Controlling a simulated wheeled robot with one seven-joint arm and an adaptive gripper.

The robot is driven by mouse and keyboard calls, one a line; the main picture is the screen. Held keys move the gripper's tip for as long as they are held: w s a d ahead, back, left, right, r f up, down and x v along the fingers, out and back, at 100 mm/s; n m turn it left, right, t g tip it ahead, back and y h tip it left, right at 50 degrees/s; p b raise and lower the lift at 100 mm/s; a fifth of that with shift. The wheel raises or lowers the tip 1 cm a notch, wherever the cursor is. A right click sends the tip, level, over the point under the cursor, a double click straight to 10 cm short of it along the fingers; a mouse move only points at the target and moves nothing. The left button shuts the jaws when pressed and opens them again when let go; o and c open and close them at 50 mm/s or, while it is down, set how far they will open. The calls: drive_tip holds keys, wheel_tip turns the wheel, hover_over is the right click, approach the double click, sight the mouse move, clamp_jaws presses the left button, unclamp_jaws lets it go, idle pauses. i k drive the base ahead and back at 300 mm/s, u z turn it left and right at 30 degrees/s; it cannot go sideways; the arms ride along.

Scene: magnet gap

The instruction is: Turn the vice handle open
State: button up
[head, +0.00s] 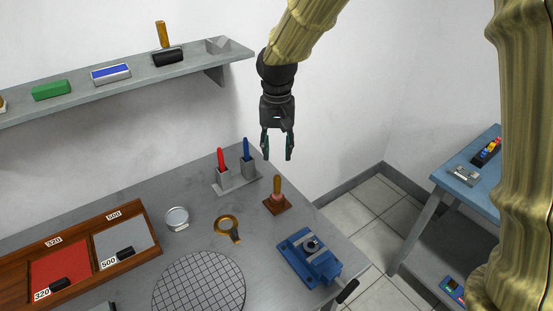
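A blue vice (305,259) sits at the right front corner of the grey workbench. A dark handle (347,291) shows at its lower right, out past the bench edge. How the handle joins the vice is hard to make out. My gripper (278,157) hangs in the air pointing down, above and behind the vice. Its two fingers are apart with nothing between them. It touches nothing.
A wooden-handled tool on a brown base (277,195) stands behind the vice. A holder (236,179) with red and blue tools, a brass ring (228,229), a tin (176,218) and a gridded disc (199,285) share the bench. A shelf (130,82) runs along the wall. A blue table (470,182) stands right.

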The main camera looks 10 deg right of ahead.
sight(347, 290)
drive_tip(key=z, duration=1.2)
